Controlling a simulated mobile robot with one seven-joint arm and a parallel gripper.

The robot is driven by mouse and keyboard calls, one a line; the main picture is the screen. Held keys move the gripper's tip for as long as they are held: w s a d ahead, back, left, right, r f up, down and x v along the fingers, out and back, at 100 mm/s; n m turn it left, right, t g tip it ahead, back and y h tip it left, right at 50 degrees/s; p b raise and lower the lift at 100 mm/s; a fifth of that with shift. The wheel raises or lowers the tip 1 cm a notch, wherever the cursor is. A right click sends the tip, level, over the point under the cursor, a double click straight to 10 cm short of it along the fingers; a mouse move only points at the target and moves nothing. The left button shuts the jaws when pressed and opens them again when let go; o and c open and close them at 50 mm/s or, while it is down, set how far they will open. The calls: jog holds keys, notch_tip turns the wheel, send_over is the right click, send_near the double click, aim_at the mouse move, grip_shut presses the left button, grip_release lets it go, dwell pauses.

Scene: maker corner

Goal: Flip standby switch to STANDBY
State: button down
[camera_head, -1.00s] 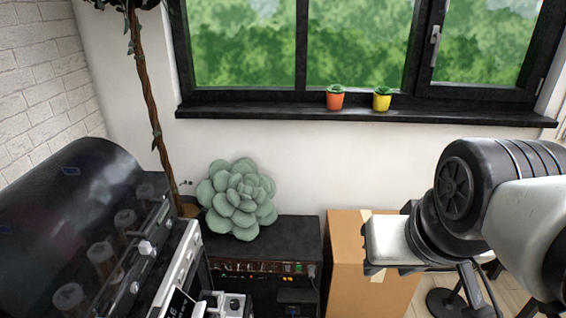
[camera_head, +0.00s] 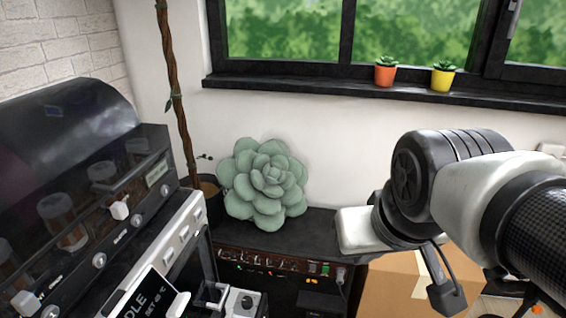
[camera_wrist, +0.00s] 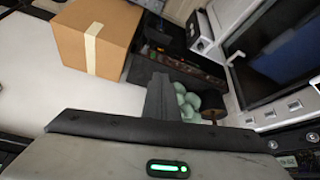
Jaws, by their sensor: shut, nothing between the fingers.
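A dark amplifier-like box (camera_head: 322,225) stands low against the wall. Its reddish front panel (camera_head: 270,262) carries a row of knobs and small lit parts, with a green one (camera_head: 326,268) near the right end. Which part is the standby switch, and its position, are too small to tell. The box also shows in the wrist view (camera_wrist: 150,62), with its panel (camera_wrist: 196,73) partly visible. My gripper (camera_wrist: 160,80) is shut and empty, apart from the panel.
A green succulent (camera_head: 265,185) sits on the box. A cardboard box (camera_head: 395,290) stands to its right. A large dark machine (camera_head: 85,185) with an angled display (camera_head: 150,298) fills the left. Two small pots, orange (camera_head: 385,75) and yellow (camera_head: 442,79), stand on the windowsill.

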jog(key=w+d+f+n+t+p, duration=0.1)
jog(key=w+d+f+n, duration=0.2)
jog(key=w+f, duration=0.55)
jog(key=w+d+f+n+p, duration=0.1)
jog(key=w+d+f+n, duration=0.3)
jog(key=w, duration=0.7)
jog(key=a+f+n+y+p, duration=0.1)
jog(key=a+f+n, duration=0.2)
jog(key=f, duration=0.8)
jog(key=w+a+f+n+y+p, duration=0.1)
jog(key=a+f+n+y, duration=0.1)
jog(key=f, duration=0.9)
jog(key=shift+w+a+f+n, duration=0.15)
jog(key=shift+w+a+n, duration=0.15)
jog(key=shift+a+n, duration=0.3)
jog(key=shift+d, duration=0.1)
jog(key=b, duration=0.4)
send_near(313, 268)
jog(key=s+a+x, duration=0.1)
jog(key=x, duration=0.5)
jog(key=shift+f, duration=0.25)
